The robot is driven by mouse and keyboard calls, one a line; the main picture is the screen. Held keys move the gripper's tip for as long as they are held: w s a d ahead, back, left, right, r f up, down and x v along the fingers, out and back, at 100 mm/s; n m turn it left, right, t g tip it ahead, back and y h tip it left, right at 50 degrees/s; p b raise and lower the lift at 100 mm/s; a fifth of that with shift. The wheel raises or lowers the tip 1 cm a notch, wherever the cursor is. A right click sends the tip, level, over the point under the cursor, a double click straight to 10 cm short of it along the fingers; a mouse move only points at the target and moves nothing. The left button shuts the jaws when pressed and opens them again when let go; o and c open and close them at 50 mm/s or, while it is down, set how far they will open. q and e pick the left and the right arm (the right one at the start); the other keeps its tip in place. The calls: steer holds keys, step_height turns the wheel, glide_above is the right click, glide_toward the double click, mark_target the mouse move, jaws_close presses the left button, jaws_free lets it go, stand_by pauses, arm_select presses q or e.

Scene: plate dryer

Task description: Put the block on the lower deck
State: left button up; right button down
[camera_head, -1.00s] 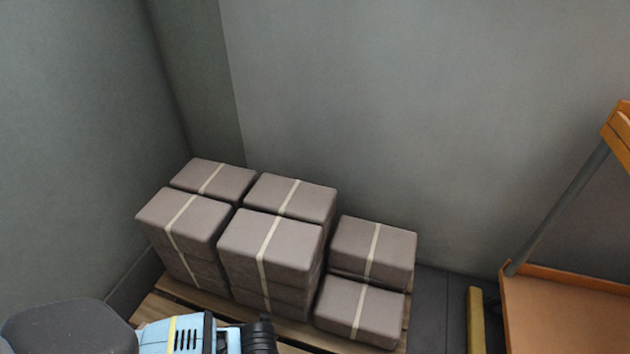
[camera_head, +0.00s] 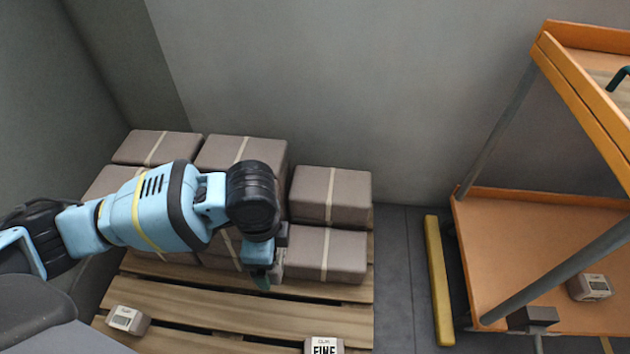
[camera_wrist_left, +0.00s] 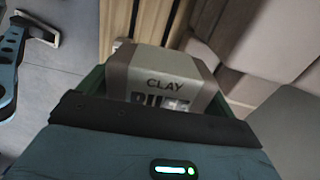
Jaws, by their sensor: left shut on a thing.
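My left gripper (camera_head: 262,274) is over the pallet, in front of the wrapped stacks. It is shut on a small grey-brown block with a pale label reading "CLAY BUFF", clearest in the left wrist view (camera_wrist_left: 165,75). In the head view the gripper mostly hides this block. The orange trolley stands at the right. Its lower deck (camera_head: 510,230) is a flat orange shelf with a raised rim, and a small labelled block (camera_head: 590,287) sits on its right part. The held block is well to the left of this deck.
The wooden pallet (camera_head: 190,305) carries several strapped packs (camera_head: 330,195). Two small blocks lie at its front, one at the left (camera_head: 127,319) and one labelled "FINE" (camera_head: 323,346). A grey post (camera_head: 500,130) and upper deck (camera_head: 585,85) bound the lower deck.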

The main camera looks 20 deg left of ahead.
arm_select(q)
step_height(320, 180, up, 8)
steer(key=n, duration=0.6)
steer(key=shift+w+a, duration=0.1)
steer(key=shift+a, duration=0.05)
step_height(320, 180, up, 9)
steer(key=s+a+n, duration=0.1)
steer(key=s+n, duration=0.1)
steer(key=n, duration=0.6)
steer(key=shift+s+a+n, duration=0.3)
steer(key=shift+s+a, duration=0.05)
steer(key=shift+a, duration=0.05)
